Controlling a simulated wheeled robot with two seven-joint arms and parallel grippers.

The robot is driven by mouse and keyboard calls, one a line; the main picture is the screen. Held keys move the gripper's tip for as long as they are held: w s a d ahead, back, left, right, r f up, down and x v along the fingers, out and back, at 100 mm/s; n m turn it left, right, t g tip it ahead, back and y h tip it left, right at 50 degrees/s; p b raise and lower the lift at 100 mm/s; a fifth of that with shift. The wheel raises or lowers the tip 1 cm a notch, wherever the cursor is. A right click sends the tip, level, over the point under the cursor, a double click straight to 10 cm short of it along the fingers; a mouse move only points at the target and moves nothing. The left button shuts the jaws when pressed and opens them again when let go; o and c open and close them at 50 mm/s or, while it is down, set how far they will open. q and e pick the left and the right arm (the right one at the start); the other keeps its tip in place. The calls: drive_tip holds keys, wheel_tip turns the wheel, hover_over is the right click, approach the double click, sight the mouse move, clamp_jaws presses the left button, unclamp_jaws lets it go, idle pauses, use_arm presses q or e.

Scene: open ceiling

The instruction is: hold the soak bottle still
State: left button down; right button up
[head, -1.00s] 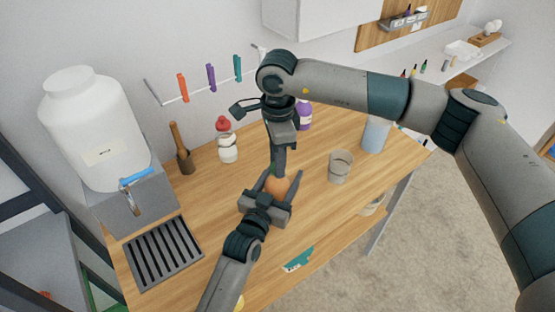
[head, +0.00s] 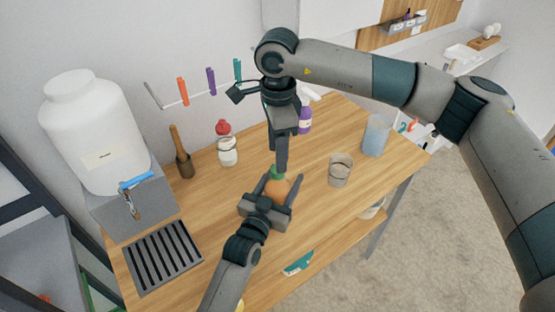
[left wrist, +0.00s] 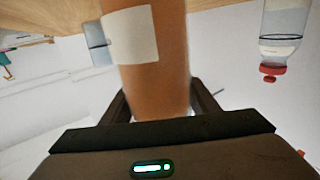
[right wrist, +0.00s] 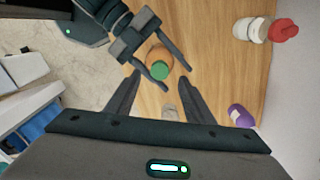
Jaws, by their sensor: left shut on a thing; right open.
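The soak bottle, an orange bottle (head: 277,189) with a green cap (head: 277,172), stands on the wooden table. My left gripper (head: 281,184) is shut around its body. In the left wrist view the orange body with a pale label (left wrist: 130,36) rises between the fingers. My right gripper (head: 281,168) points down just above the cap. In the right wrist view its fingers (right wrist: 163,97) are apart and empty, with the green cap (right wrist: 160,71) beyond them; contact is not visible there.
A clear cup (head: 340,170) and a bluish pitcher (head: 375,135) stand to the right. A red-capped bottle (head: 227,150), purple bottle (head: 305,120) and wooden-handled tool (head: 181,152) stand behind. A white jug (head: 95,130) and slotted tray (head: 162,257) are at left. The front table is mostly clear.

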wheel_tip(320, 180, up, 7)
drive_tip(key=shift+r, duration=0.2)
idle(0.3)
use_arm(q)
drive_tip(key=c, duration=0.6)
unclamp_jaws()
drive_tip(key=shift+s, duration=0.1)
use_arm(e)
drive_tip(key=shift+f, duration=0.1)
wheel_tip(320, 180, down, 4)
drive_tip(key=b, duration=0.4)
drive_tip(key=shift+f, duration=0.15)
use_arm(q)
drive_tip(key=shift+b+v, duration=0.35)
drive_tip(key=shift+v, duration=8.3)
use_arm(e)
drive_tip(key=shift+f, duration=0.15)
use_arm(q)
drive_tip(key=shift+d+f, duration=0.1)
drive_tip(key=shift+d, duration=0.05)
use_arm(e)
drive_tip(key=shift+s, duration=0.1)
